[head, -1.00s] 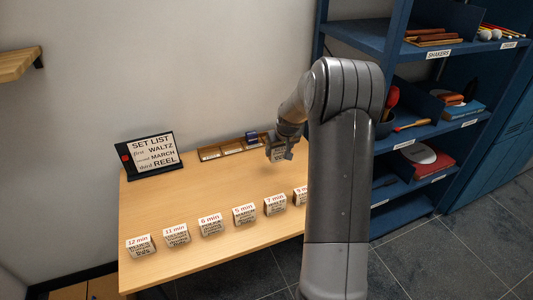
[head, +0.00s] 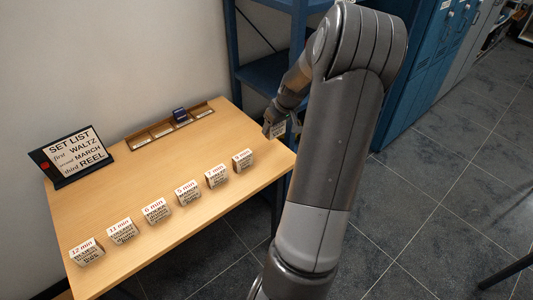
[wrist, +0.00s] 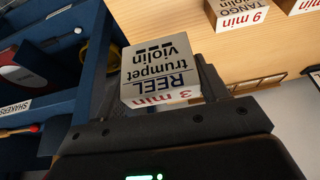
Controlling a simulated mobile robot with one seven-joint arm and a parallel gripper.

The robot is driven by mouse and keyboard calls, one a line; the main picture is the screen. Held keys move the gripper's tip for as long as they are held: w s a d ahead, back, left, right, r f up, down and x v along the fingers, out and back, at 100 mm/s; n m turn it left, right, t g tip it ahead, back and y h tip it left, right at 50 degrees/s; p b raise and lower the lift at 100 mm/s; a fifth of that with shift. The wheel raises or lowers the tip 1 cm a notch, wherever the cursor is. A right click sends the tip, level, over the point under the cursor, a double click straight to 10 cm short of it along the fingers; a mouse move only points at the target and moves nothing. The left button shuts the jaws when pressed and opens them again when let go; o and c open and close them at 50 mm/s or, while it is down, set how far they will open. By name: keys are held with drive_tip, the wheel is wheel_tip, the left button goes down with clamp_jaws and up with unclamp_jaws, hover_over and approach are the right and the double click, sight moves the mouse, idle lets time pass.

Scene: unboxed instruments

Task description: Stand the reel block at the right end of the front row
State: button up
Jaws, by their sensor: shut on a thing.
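The reel block (wrist: 160,75), white with "REEL", "trumpet violin" and "3 min" on it, is gripped in my gripper (head: 275,126). In the wrist view its lettering is upside down. In the head view the gripper is near the table's right edge, beyond the right end of the front row, and much of the block is hidden. The front row of several white blocks runs along the table's front edge. Its rightmost block (head: 242,159) stands nearest my gripper; a "TANGO" "9 min" block (wrist: 237,13) shows in the wrist view.
The wooden table (head: 190,160) is bare between the front row and a slotted tray (head: 137,142) with a dark blue object (head: 180,114). A set list sign (head: 72,156) stands at the left. Blue shelves (head: 265,75) stand behind the table's right end.

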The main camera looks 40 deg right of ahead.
drive_tip(key=s+d, duration=0.4)
drive_tip(key=s, duration=0.3)
drive_tip(key=w+a+f, duration=0.1)
drive_tip(key=w+f, duration=0.1)
drive_tip(key=w, duration=0.1)
drive_tip(key=w+a+f, duration=0.2)
drive_tip(key=w, duration=0.1)
drive_tip(key=w+a+f, duration=0.2)
drive_tip(key=w, duration=0.2)
drive_tip(key=shift+a+f, duration=0.15)
drive_tip(key=shift+f, duration=2.2)
drive_tip(key=shift+f, duration=0.2)
drive_tip(key=o, duration=1)
